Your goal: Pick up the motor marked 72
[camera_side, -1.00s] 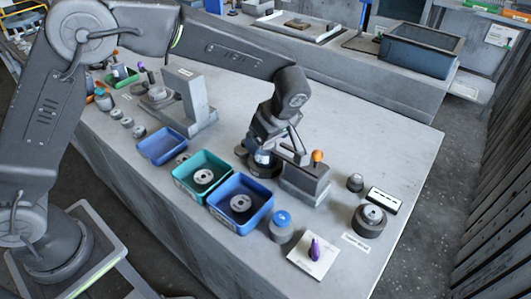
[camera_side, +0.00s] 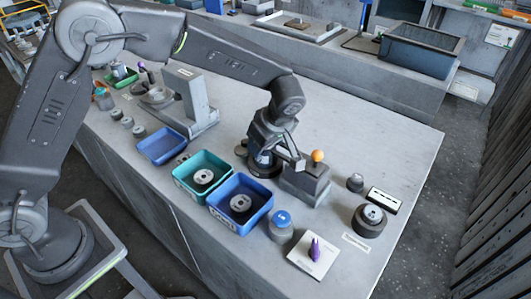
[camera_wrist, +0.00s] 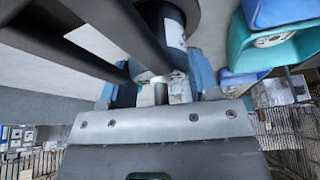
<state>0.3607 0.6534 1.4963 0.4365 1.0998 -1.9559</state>
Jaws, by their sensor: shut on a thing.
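My gripper (camera_side: 262,158) is low over the bench, just left of the block with the orange knob. It is shut on a dark cylindrical motor (camera_wrist: 184,10), which has a white label and a thin metal shaft in the wrist view. The number on the label is not readable. In the side view the gripper hides most of the held motor, and I cannot tell whether it touches the bench.
The block with the orange knob (camera_side: 305,185) stands close on the right. A teal bin (camera_side: 183,186) and a blue bin (camera_side: 222,221) hold round parts nearby. A blue-topped cylinder (camera_side: 281,228) stands in front. The bench behind the gripper is clear.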

